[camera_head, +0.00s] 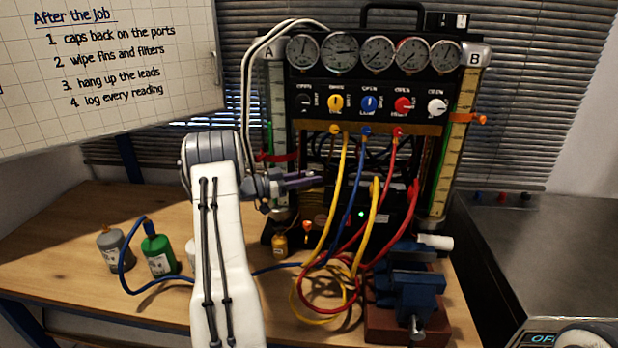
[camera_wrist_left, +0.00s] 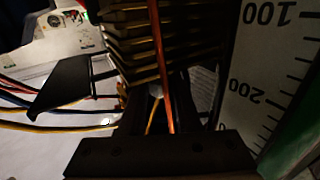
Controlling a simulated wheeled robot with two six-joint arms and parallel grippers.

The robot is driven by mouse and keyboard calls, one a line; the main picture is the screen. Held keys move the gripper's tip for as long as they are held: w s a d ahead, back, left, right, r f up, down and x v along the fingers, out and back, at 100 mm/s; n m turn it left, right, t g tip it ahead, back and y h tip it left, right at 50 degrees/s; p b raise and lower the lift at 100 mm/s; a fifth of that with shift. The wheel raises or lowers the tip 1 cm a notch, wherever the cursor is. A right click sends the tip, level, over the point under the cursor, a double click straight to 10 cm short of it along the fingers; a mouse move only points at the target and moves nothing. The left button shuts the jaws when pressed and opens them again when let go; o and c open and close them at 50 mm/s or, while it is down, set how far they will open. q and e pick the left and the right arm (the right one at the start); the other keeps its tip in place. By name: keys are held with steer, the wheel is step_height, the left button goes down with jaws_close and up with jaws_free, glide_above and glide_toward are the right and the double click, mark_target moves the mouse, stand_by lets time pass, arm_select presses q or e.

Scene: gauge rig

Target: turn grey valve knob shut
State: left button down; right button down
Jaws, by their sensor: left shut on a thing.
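The panel carries a row of valve knobs under the gauges. The palest, grey-white knob (camera_head: 437,106) is at the right end; I take it as the grey valve knob. A dark knob (camera_head: 304,103) is at the left end. My left gripper (camera_head: 318,180) is well below the knob row in the picture, beside the lower left column, its fingers pointing right. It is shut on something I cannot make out. In the left wrist view, the dark fingers (camera_wrist_left: 156,92) have a thin orange-red strip and a small pale piece between them. My right gripper is not in view.
Yellow, blue and red hoses (camera_head: 368,235) hang from the panel to the table. A blue vise (camera_head: 410,290) stands at front right. Grey (camera_head: 115,252) and green (camera_head: 159,256) canisters stand at left. A scale (camera_wrist_left: 262,75) is close right in the wrist view.

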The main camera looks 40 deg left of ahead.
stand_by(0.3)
arm_select(q)
steer(key=c, duration=0.6)
jaws_free()
steer(key=shift+y, duration=0.3)
